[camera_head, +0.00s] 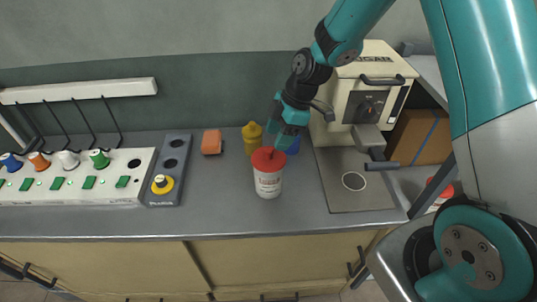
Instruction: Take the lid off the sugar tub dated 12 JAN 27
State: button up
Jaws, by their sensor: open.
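A white tub with a red lid (268,159) stands upright on the grey counter, in the middle of the camera_head view. Its label (268,184) is too small for me to read a date. The lid sits on the tub. My gripper (276,146) reaches down from the upper right to just above the lid, with its jaws open. I cannot tell whether a fingertip touches the lid. A second white tub with red on it (443,193) stands at the right, partly hidden behind my arm.
A cream press (372,75) stands behind right, with a cardboard box (420,135) beside it. A white panel with coloured knobs (110,190) is left. Counter front is clear.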

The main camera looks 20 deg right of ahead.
aim_at(270, 150)
jog(key=shift+w+p+x, duration=0.2)
jog(key=shift+p+x, duration=0.4)
jog(key=shift+x, duration=0.75)
jog(key=shift+w+p+x, duration=0.2)
jog(key=shift+p+x, duration=0.35)
jog(key=shift+x, duration=0.8)
jog(key=shift+d, duration=0.15)
jog(key=shift+c, duration=0.3)
jog(key=c, duration=1)
